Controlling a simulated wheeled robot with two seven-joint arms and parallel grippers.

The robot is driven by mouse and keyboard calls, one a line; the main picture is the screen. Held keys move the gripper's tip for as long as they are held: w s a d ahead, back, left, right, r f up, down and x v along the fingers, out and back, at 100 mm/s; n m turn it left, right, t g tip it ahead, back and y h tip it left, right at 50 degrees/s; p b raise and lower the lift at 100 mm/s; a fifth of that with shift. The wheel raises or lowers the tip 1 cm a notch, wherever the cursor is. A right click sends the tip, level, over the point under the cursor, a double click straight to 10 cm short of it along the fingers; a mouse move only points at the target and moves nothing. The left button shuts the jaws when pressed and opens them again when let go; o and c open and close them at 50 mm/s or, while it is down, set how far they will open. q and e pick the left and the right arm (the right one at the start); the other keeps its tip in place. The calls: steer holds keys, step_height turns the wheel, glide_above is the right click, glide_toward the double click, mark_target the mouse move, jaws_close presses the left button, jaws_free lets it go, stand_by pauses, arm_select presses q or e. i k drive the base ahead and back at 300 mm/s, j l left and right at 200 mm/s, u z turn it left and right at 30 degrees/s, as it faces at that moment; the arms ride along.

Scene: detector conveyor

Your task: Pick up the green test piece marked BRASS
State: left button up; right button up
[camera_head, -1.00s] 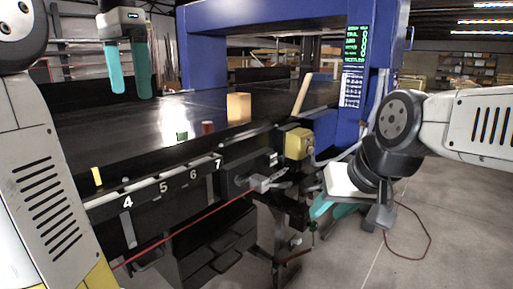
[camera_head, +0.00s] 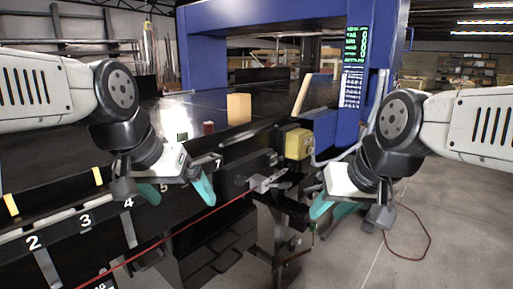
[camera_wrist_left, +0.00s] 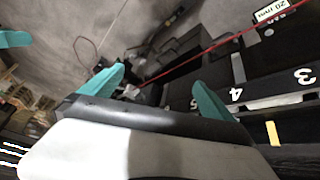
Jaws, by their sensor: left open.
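A small dark green piece (camera_head: 182,136) stands on the black conveyor, just beyond my left wrist in the head view; its marking is not readable. My left gripper (camera_head: 178,193) is open and empty, in front of the conveyor's near edge near the numbers 5 and 7, apart from the piece. In the left wrist view my left gripper (camera_wrist_left: 160,78) has two teal fingers spread with nothing between them, and the piece does not show there. My right gripper (camera_head: 333,209) hangs empty right of the conveyor, its teal fingers apart.
A dark red cylinder (camera_head: 208,127) stands close right of the green piece, and a wooden block (camera_head: 239,108) behind it. The blue detector frame (camera_head: 205,45) spans the belt. A yellow box (camera_head: 298,143) and a red cord (camera_head: 150,249) are at the front side.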

mark_target(182, 135)
steer(key=i+l, duration=0.15)
steer(key=l, duration=0.15)
steer(key=i+l, duration=0.1)
steer(key=l, duration=0.15)
steer(key=l+u, duration=0.15)
steer(key=u, duration=0.25)
steer(key=i+l+u, duration=0.1)
steer(key=u, duration=0.35)
steer(key=l+u, duration=0.25)
steer(key=u, duration=0.15)
